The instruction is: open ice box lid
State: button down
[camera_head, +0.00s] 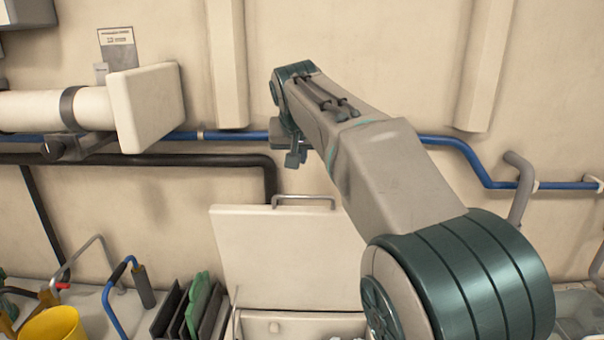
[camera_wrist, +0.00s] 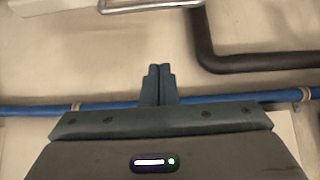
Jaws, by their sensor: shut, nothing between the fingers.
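The ice box lid (camera_head: 285,250) is a cream panel standing raised, leaning near the wall behind the box. Its grey metal handle (camera_head: 303,198) runs along the top edge; the handle (camera_wrist: 150,6) also shows at the top of the wrist view. Part of the pale ice box rim (camera_head: 300,325) shows below the lid at the bottom of the head view. My gripper (camera_head: 295,158) is above the handle and apart from it. In the wrist view my gripper's fingers (camera_wrist: 158,80) are together with nothing between them. My arm covers the lid's right side in the head view.
A blue pipe (camera_head: 235,136) and a black pipe (camera_head: 200,159) run along the wall near my gripper. A white cylinder (camera_head: 35,110) with a square end plate is at left. A yellow bucket (camera_head: 55,325) and green and dark boards (camera_head: 195,305) stand left of the box.

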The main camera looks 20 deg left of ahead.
jog(key=w+f, duration=0.1)
jog(key=f, duration=0.1)
jog(key=w+f, duration=0.1)
jog(key=f, duration=0.2)
jog(key=w+f+p, duration=0.1)
jog(key=f, duration=0.1)
jog(key=shift+a+f, duration=0.4)
jog(key=shift+s+d+f, duration=0.2)
jog(key=shift+s+f, duration=0.1)
jog(key=shift+s, duration=0.25)
